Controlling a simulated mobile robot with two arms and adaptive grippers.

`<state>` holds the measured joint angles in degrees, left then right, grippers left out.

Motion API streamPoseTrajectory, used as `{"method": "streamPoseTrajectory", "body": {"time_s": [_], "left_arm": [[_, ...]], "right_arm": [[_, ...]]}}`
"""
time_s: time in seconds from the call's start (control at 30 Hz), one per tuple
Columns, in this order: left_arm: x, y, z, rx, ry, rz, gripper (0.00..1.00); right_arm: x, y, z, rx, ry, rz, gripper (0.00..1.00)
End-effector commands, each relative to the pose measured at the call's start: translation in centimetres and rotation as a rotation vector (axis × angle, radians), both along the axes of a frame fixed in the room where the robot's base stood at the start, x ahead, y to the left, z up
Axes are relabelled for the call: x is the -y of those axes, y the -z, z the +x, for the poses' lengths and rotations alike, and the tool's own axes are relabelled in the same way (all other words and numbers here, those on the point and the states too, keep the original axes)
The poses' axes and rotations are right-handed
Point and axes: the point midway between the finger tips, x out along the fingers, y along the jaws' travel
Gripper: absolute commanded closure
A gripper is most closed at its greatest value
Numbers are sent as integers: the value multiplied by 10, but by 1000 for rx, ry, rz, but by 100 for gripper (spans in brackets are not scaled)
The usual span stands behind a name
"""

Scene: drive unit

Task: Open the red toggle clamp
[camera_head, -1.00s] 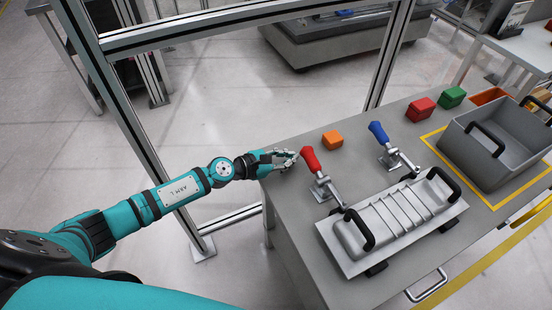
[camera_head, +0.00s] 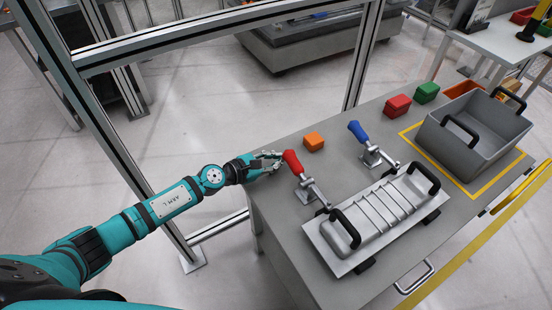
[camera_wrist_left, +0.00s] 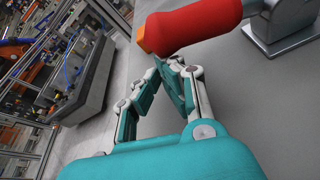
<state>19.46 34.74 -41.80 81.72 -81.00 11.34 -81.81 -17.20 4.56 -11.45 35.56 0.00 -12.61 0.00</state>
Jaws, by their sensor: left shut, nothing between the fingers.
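My left gripper (camera_head: 280,158) is shut and empty, just left of the red handle. In the left wrist view the closed fingers (camera_wrist_left: 172,66) are just below the red handle (camera_wrist_left: 200,22) with its orange end; I cannot tell if they touch. My right gripper is out of view.
A blue-handled clamp (camera_head: 368,145) stands farther back at the plate. A grey bin (camera_head: 475,135) stands at right. An aluminium frame post (camera_head: 362,60) rises behind the table.

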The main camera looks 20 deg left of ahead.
Motion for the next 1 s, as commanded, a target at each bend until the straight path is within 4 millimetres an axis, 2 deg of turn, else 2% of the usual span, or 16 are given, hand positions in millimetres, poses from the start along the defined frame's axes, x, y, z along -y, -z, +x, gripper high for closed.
{"method": "streamPoseTrajectory", "body": {"time_s": [0.47,1.0], "left_arm": [[2,-20,-1,91,2,87,100],[16,-73,-15,426,0,424,100]], "right_arm": [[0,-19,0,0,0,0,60],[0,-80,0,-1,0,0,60]]}}
